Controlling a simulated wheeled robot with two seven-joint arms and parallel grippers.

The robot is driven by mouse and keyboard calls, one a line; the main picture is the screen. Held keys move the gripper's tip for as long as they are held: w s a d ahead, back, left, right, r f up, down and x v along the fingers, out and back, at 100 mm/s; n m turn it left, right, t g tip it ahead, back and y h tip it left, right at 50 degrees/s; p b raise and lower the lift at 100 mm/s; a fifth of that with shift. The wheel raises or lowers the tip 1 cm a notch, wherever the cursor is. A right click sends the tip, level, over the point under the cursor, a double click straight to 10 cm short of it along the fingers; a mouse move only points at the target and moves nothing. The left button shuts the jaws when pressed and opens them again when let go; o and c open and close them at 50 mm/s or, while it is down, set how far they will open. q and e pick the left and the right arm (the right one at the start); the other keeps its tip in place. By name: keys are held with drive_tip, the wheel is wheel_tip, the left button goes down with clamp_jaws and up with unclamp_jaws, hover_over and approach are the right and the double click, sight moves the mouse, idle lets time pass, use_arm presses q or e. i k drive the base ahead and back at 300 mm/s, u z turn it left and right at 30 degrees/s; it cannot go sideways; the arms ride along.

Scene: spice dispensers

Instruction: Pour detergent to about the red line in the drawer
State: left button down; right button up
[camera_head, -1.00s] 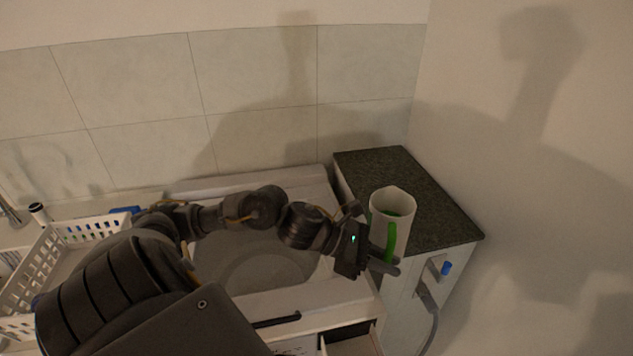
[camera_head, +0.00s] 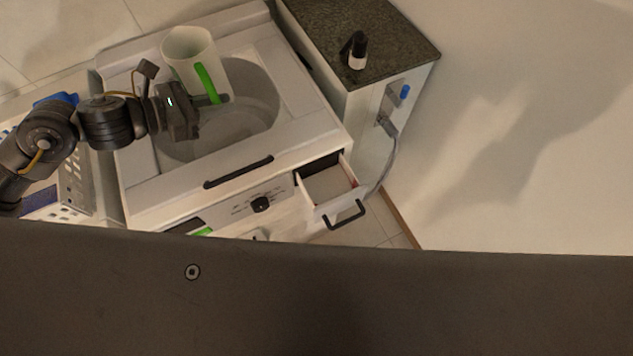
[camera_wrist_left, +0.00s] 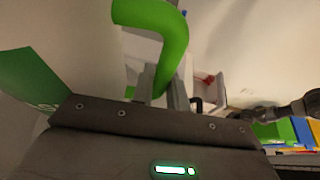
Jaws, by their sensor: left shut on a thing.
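A white jug (camera_head: 186,52) with a green handle (camera_head: 208,84) is in the head view, over the round lid area of the white washing machine. My left gripper (camera_head: 212,101) is shut on the handle. The jug looks roughly upright; its contents cannot be made out. The handle fills the top of the left wrist view (camera_wrist_left: 168,40), between the fingers. The open detergent drawer (camera_head: 326,186) is at the machine's front right, to the lower right of the jug. A small red mark shows inside it. The drawer also appears in the left wrist view (camera_wrist_left: 207,86). My right gripper is not seen.
A dark-topped cabinet (camera_head: 400,45) stands right of the machine, with a small black-and-white bottle (camera_head: 357,51) on it. A hose (camera_head: 389,150) hangs down its side. A black handle bar (camera_head: 238,171) and a knob (camera_head: 261,204) are on the machine front. White baskets are at left.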

sight(328, 193)
drive_tip(key=z, duration=1.55)
drive_tip(key=k, duration=1.4)
drive_tip(key=z, duration=0.5)
